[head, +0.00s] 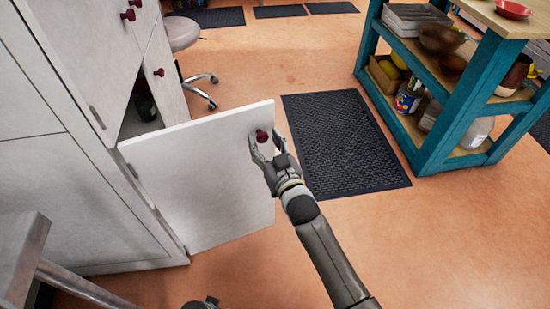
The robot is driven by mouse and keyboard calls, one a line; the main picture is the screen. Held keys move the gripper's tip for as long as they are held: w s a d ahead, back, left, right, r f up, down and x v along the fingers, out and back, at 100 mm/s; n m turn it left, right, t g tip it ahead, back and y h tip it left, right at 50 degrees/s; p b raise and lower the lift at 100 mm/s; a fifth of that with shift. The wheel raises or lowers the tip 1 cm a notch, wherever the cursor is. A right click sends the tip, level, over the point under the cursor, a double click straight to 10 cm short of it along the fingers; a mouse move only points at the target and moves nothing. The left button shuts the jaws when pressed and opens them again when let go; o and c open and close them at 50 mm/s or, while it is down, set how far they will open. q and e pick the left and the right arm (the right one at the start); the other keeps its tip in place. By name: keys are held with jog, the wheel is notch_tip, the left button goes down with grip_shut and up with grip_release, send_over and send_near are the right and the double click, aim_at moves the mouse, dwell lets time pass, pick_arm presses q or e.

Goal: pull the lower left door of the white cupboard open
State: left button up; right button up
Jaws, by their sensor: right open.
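The lower left door (205,180) of the white cupboard (75,190) stands wide open, swung out from its hinges on the cupboard front. Its dark red knob (262,136) is near the door's upper free corner. My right gripper (265,143) is open, with its fingertips close around the knob; whether they touch it I cannot tell. A dark opening shows above the door's hinge side, with a dark bottle-like object (146,106) inside. A small dark part at the bottom edge may be my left gripper (204,303); its fingers are not clear.
A grey stool (22,250) stands at the lower left. A wheeled swivel chair (182,35) is behind the cupboard. A teal shelf unit (430,155) with bowls and jars stands right. A black mat (345,145) lies on the open floor between.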

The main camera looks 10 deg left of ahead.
jog(key=v, duration=1.1)
jog(key=s+d+f+m+g+h, duration=0.1)
jog(key=s+d+f+g+h, duration=0.15)
jog(key=s+d+f, duration=0.6)
jog(key=s+d+f+m+g+h, duration=0.15)
jog(key=d+f+g, duration=0.25)
jog(key=f, duration=0.9)
jog(key=s+d+f+m+g+h, duration=0.1)
jog(key=s+d+f+g+h, duration=0.2)
jog(key=s+d+f, duration=0.5)
jog(key=s+d+f+g+h, duration=0.2)
jog(key=s+d+f+g, duration=0.2)
jog(key=s+f, duration=0.5)
pick_arm(q)
jog(key=s+a+r+p, duration=0.1)
jog(key=s+p, duration=0.6)
jog(key=s+a+r+g+p, duration=0.1)
jog(key=s+p, duration=0.7)
jog(key=shift+a+r, duration=0.25)
jog(key=shift+a, duration=0.15)
pick_arm(e)
jog(key=s+d+r+g, duration=0.1)
jog(key=s+d+r, duration=0.1)
jog(key=s, duration=1.3)
jog(key=shift+s+d, duration=0.35)
jog(key=shift+d, duration=0.15)
